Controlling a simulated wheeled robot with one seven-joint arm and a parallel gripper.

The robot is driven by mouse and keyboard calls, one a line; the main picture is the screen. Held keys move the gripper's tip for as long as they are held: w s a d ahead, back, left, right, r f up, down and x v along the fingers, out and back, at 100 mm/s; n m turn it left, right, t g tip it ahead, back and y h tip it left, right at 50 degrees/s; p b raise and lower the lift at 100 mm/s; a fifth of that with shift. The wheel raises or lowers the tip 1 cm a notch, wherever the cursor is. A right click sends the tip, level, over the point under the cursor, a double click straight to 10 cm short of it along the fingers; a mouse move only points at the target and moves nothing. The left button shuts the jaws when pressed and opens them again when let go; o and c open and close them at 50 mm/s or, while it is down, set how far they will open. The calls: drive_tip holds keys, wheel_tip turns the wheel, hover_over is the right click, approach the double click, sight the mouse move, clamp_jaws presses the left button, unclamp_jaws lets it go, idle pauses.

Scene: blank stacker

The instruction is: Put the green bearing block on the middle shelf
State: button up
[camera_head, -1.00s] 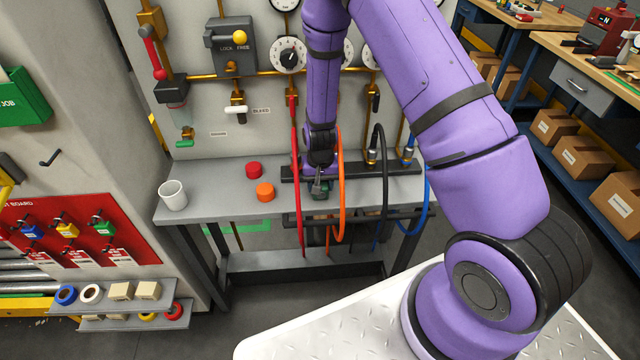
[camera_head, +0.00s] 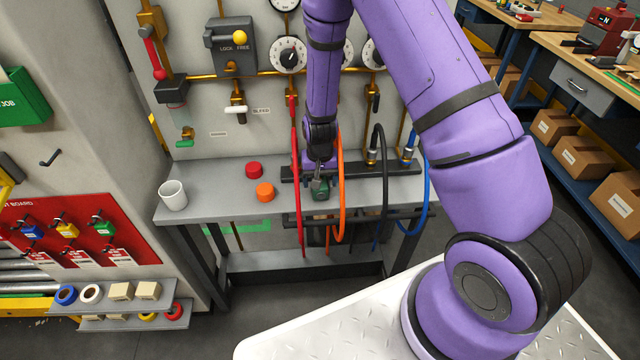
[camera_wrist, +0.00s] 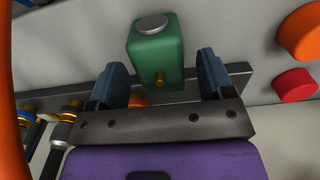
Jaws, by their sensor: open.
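The green bearing block (camera_head: 320,193) stands on the grey bench top, close to the black hose rail. In the wrist view the green block (camera_wrist: 154,55) has a round metal disc on its end and a small brass fitting on its side. My gripper (camera_head: 319,182) is at the block from above. In the wrist view the blue fingers of my gripper (camera_wrist: 160,70) are apart, one on each side of the block, with gaps showing.
A red hose (camera_head: 298,200) and an orange hose (camera_head: 341,195) hang close on both sides of my gripper. A white cup (camera_head: 173,195), a red knob (camera_head: 253,170) and an orange knob (camera_head: 265,192) are left on the bench. The bench's lower shelf (camera_head: 290,262) looks bare.

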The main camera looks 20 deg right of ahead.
sight(320, 178)
wheel_tip(320, 178, up, 10)
drive_tip(key=shift+r, duration=0.15)
